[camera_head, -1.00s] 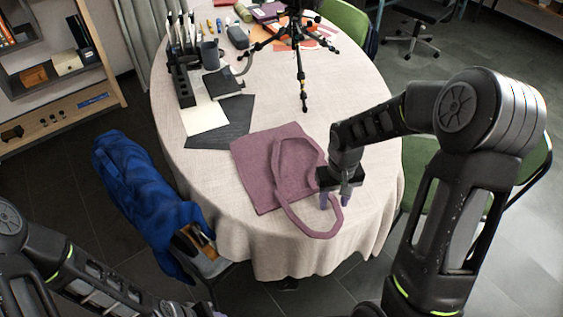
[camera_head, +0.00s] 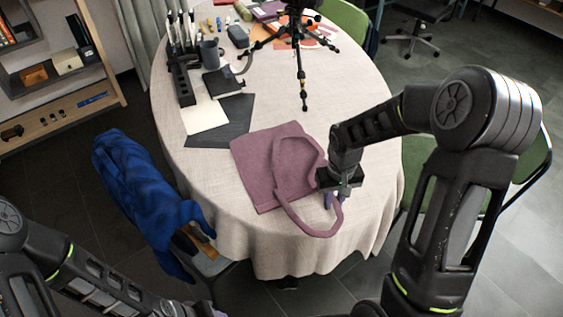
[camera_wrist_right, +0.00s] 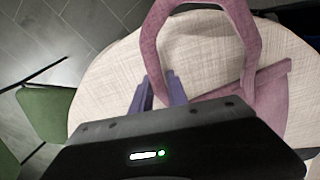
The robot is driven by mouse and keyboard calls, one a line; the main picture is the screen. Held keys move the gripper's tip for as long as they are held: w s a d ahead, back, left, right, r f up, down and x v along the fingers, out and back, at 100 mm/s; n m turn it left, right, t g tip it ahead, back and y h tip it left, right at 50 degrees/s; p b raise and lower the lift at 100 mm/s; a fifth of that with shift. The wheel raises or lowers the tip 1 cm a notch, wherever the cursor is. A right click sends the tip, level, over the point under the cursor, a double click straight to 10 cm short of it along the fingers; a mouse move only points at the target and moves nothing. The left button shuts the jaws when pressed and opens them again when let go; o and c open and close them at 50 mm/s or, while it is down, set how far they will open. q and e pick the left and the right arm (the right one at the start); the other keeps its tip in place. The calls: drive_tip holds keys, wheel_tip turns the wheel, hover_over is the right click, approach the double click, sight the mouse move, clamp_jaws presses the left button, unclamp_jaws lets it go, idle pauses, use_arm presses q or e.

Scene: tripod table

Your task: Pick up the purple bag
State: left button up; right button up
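The purple bag (camera_head: 262,173) lies flat on the round table (camera_head: 225,225), with its looped handle (camera_head: 318,230) spread toward the near right edge. My right gripper (camera_head: 333,199) points down at the right part of this handle. In the right wrist view its two purple fingers (camera_wrist_right: 160,90) stand close together on either side of the handle strap (camera_wrist_right: 150,45), and they appear shut on it. The strap still rests low near the cloth. My left arm is at the bottom left; only a bit of its gripper (camera_head: 207,310) shows at the bottom edge, so its opening is hidden.
A black tripod (camera_head: 300,55) stands on the table behind the bag. A dark sheet (camera_head: 222,125), a pale sheet (camera_head: 205,117) and a pen rack (camera_head: 182,80) lie at the left. A blue jacket (camera_head: 145,190) hangs on a chair.

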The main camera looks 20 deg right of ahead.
clamp_jaws()
idle(0.3)
wheel_tip(320, 180, up, 10)
idle(0.5)
idle(0.5)
